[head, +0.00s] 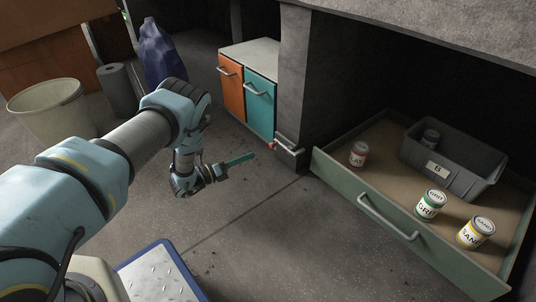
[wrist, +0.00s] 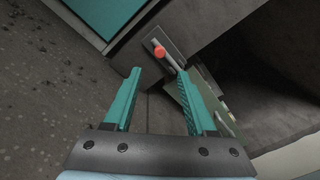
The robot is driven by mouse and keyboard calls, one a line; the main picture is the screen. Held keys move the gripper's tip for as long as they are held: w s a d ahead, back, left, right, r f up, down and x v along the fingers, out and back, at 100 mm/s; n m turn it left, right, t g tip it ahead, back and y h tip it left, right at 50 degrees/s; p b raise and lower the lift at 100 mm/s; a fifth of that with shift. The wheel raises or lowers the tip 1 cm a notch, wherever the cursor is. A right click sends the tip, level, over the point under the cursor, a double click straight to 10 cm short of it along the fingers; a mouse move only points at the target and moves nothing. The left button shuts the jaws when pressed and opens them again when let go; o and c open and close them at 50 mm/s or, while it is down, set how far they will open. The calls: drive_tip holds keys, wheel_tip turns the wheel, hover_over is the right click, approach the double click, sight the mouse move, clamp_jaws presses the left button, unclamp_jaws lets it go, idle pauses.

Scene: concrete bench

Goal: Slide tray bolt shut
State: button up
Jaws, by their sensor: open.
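The bolt (head: 288,146) is a small metal rod on a plate, fixed low on the concrete pillar beside the tray. Its red knob (head: 272,145) points out from it. The bolt (wrist: 168,60) and its red knob (wrist: 159,51) also show in the wrist view, just beyond the gap between my fingertips. My gripper (head: 248,158) has teal fingers, is open and empty, and is left of the knob, apart from it. In the wrist view the gripper (wrist: 160,72) shows its two fingers spread. The green-fronted tray (head: 345,186) is right of the pillar and appears pulled out.
The tray holds a grey bin (head: 453,180) labelled B and several labelled cans, one with a green label (head: 430,204). An orange and teal cabinet (head: 246,90) stands left of the pillar (head: 305,85). A bucket (head: 50,112) is far left. The floor before the pillar is clear.

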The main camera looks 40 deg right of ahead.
drive_tip(key=b, duration=0.4)
approach(286, 147)
drive_tip(key=w+d, duration=0.4)
drive_tip(key=shift+s+d+f, duration=0.15)
drive_tip(key=shift+d, duration=0.2)
drive_tip(key=shift+s+d+f, duration=0.15)
drive_tip(key=shift+s+d, duration=0.05)
drive_tip(key=shift+d, duration=0.2)
drive_tip(key=shift+c, duration=0.2)
clamp_jaws()
